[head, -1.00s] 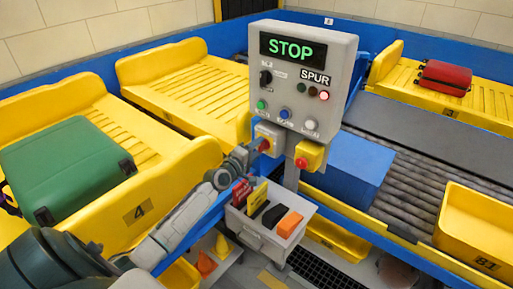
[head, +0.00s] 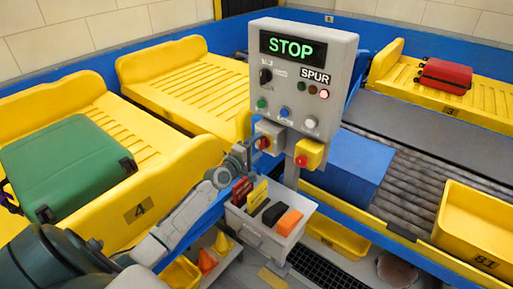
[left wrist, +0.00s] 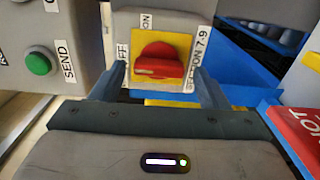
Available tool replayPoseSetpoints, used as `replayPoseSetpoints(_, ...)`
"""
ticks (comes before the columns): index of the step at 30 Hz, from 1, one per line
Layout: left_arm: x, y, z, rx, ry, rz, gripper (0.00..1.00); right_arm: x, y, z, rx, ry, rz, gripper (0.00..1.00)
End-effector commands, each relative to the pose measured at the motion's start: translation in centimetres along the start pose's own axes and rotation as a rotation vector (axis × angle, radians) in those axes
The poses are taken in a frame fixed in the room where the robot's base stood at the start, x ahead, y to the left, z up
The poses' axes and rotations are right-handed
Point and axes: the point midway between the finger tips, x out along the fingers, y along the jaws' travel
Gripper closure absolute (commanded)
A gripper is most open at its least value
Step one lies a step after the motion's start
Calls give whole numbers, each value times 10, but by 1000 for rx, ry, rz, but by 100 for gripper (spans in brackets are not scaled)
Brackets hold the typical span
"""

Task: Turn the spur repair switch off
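The repair switch (head: 268,135) is a grey box with a red knob on a yellow plate, at the lower left of the grey control panel (head: 300,80). In the left wrist view its red knob (left wrist: 157,62) is ahead, with ON above, OFF at left and SECTION 7-9 at right. I cannot tell surely which label the knob points to. My left gripper (head: 248,150) is close in front of the switch. In the left wrist view my left gripper (left wrist: 162,88) is open, its fingers apart on either side of the knob, with nothing held. My right gripper is out of view.
A yellow box with a red button (head: 308,155) is just right of the switch. A grey bin (head: 272,228) with cards and blocks hangs below. The panel display reads STOP. A green SEND button (left wrist: 38,64) is at left in the left wrist view.

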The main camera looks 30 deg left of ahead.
Motion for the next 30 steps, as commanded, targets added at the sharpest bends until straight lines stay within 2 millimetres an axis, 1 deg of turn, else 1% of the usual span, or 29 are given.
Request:
replayPoseSetpoints(8, 0, 1, 0, 2, 0, 1, 29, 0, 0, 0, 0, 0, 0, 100)
replayPoseSetpoints(11, -4, 1, 0, 2, 0, 0, 29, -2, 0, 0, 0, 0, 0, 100)
replayPoseSetpoints(14, -15, 1, 0, 4, 0, -1, 29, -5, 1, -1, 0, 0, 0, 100)
replayPoseSetpoints(24, -76, 1, 0, 4, -1, -4, 29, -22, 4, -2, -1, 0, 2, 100)
replayPoseSetpoints(27, -90, 1, 0, 2, -1, -3, 29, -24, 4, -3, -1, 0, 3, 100)
replayPoseSetpoints(30, -100, 1, 0, 3, 0, -1, 29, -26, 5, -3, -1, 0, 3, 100)
